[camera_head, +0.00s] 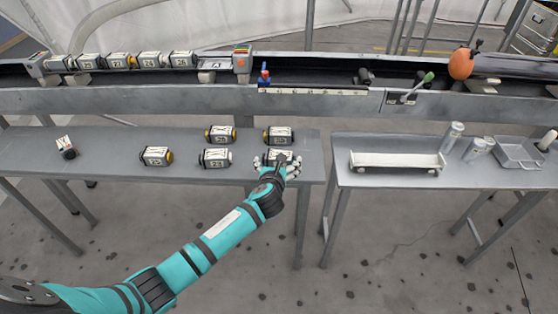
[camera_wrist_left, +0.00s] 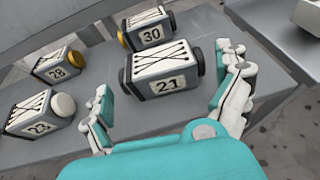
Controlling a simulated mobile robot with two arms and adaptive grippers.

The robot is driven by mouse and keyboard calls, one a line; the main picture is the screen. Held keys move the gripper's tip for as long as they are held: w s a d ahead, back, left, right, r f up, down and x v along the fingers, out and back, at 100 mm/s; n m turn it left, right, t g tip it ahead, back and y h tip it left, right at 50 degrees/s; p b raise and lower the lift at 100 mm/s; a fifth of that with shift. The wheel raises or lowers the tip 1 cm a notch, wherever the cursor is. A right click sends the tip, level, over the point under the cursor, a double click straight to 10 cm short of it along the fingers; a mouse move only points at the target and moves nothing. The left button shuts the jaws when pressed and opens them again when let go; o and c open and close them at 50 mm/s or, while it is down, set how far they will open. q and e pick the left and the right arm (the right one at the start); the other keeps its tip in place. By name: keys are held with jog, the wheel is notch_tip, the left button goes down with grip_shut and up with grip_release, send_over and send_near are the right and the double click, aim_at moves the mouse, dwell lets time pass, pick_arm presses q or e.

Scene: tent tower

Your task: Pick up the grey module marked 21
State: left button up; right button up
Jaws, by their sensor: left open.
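The grey module marked 21 (camera_wrist_left: 163,72) lies on the table, white top with black lacing and dark end caps. In the left wrist view it sits just beyond my left gripper (camera_wrist_left: 172,98), roughly between the two open fingers. The fingers do not appear closed on it. In the head view my left gripper (camera_head: 277,166) is over the right end of the left table, and partly covers module 21 (camera_head: 279,155). My right gripper is not seen.
Module 30 (camera_wrist_left: 150,30) lies just behind, with modules 28 (camera_wrist_left: 58,65) and 23 (camera_wrist_left: 42,112) to the left. A second table (camera_head: 400,180) stands right, across a gap.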

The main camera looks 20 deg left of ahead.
pick_arm(q)
jog(key=c, duration=1.6)
jog(key=shift+o, duration=0.2)
jog(key=shift+r, duration=0.1)
jog(key=shift+r, duration=0.1)
